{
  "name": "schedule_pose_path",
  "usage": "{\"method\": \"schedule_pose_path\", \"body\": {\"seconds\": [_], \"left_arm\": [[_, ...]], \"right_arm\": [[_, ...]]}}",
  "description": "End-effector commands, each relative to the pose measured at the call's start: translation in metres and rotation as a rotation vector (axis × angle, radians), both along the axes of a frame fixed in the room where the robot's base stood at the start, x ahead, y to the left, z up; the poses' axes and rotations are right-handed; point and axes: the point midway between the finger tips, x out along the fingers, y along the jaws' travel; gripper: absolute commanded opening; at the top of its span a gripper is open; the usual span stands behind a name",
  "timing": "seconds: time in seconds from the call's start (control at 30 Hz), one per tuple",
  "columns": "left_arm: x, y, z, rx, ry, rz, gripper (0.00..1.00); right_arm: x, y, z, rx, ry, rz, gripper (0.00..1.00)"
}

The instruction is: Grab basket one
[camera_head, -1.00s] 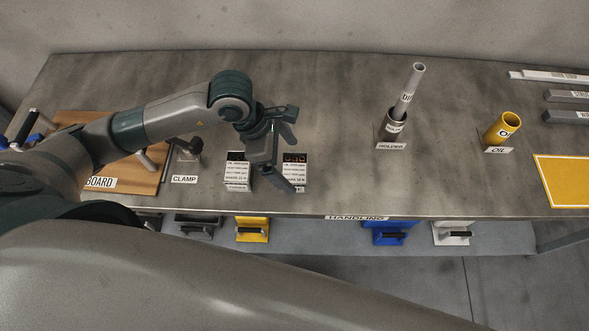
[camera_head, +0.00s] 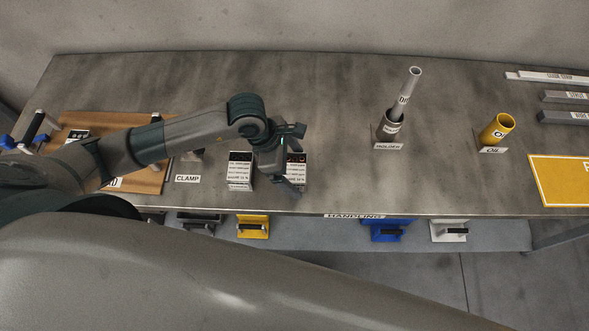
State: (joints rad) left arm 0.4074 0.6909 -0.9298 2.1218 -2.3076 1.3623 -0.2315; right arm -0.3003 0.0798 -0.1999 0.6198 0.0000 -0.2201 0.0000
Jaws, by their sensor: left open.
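Two small dark boxes with white printed labels stand side by side near the front edge of the bench: a left box (camera_head: 240,172) and a right box (camera_head: 297,171). Which of them is basket one, if either, I cannot tell because the print is too small. My left gripper (camera_head: 284,178) is open above the front of the bench, between the two boxes. It hides the left part of the right box. Whether it touches a box I cannot tell. My right gripper is not in view.
The bench (camera_head: 320,95) carries a clamp sign (camera_head: 187,178) and a brown board (camera_head: 143,185) at left. A holder with a tube (camera_head: 390,128) and a yellow oil cup (camera_head: 497,129) stand right. Handled blocks, such as a yellow one (camera_head: 253,228), sit below the front edge.

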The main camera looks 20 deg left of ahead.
Motion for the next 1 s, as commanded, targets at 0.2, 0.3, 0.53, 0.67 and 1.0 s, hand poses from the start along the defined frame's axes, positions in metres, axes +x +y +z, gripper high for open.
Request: {"method": "schedule_pose_path", "body": {"seconds": [0.2, 0.3, 0.53, 0.67, 1.0], "left_arm": [[0.000, 0.000, 0.000, 0.000, 0.000, 0.000, 0.92], [0.000, 0.000, 0.001, 0.000, -0.001, 0.000, 0.80], [0.001, 0.000, 0.001, -0.002, -0.001, 0.000, 0.33], [0.001, 0.000, 0.001, -0.001, -0.002, 0.001, 0.33], [0.002, 0.000, 0.011, -0.003, -0.005, 0.001, 0.33]], "right_arm": [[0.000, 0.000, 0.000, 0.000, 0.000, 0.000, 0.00], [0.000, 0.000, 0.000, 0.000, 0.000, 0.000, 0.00], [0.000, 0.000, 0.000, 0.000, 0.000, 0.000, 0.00], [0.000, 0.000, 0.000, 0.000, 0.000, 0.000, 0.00], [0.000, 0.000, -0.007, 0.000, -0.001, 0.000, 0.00]]}}
